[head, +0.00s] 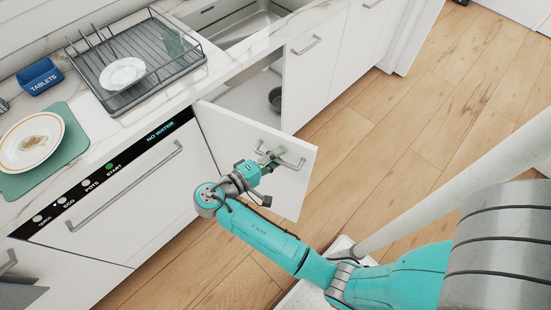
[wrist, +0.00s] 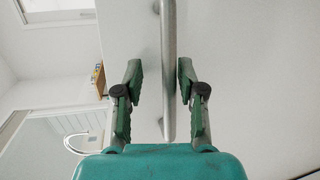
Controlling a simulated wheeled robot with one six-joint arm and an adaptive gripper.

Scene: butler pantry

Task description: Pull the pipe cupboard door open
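The white cupboard door (head: 287,198) under the sink stands swung out, part of the inside (head: 240,103) showing behind it. Its grey bar handle (head: 292,165) is on the outer face, near the top; it also runs up the wrist view (wrist: 168,100). My gripper (head: 268,158) is at the left part of the handle. In the wrist view my gripper (wrist: 161,75) is open, a finger on each side of the bar. A gap shows on the left of the bar and a narrower one on the right. The pipe is not visible.
A dark round pot (head: 275,99) lies inside the cupboard. A dishwasher front (head: 130,185) is left of the door, and another closed door (head: 316,70) is right. The wooden floor (head: 400,150) to the right is clear. A dish rack (head: 140,58) stands on the counter.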

